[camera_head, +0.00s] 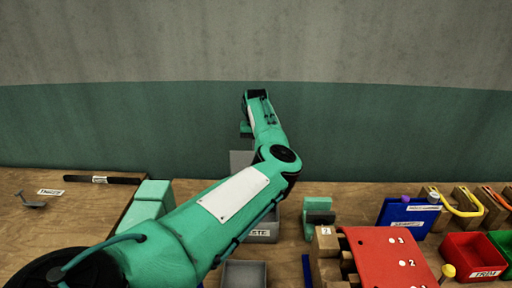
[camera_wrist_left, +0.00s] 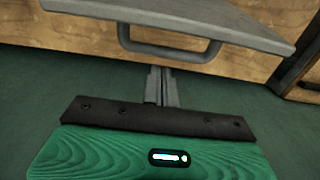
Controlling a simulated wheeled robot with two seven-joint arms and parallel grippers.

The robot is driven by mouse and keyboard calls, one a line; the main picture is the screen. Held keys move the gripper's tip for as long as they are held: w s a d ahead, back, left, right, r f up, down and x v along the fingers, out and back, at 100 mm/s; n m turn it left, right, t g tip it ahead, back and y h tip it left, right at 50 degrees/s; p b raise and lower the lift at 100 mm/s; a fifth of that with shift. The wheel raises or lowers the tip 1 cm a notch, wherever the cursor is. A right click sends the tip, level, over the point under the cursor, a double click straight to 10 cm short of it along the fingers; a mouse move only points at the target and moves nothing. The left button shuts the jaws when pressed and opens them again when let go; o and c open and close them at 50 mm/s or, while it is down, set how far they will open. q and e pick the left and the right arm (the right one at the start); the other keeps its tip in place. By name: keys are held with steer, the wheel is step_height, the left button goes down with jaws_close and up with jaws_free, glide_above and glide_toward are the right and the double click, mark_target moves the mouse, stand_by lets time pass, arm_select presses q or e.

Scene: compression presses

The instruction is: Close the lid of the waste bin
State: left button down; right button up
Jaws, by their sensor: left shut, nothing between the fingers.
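The grey waste bin (camera_head: 265,236), its label partly readable as "STE", stands on the bench behind my left arm, which hides much of it. A grey panel, seemingly its raised lid (camera_head: 240,161), shows just left of my arm. In the left wrist view the grey lid (camera_wrist_left: 215,18) fills the top, with a bar handle (camera_wrist_left: 168,50) on its facing side. My left gripper (camera_wrist_left: 161,72) is shut and empty, its fingertips close to the handle; I cannot tell whether they touch it. In the head view its fingers are not discernible. My right gripper is not in view.
A grey tray (camera_head: 244,274) lies in front of the bin. A teal block (camera_head: 318,204) and a red panel (camera_head: 388,258) stand to the right. Red bin (camera_head: 472,254) and blue holder (camera_head: 405,216) are farther right. The wall rises behind the bench.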

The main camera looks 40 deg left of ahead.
arm_select(q)
steer(key=shift+s+d+r, duration=0.15)
steer(key=shift+s+d, duration=0.15)
steer(key=shift+s, duration=0.15)
stand_by(0.3)
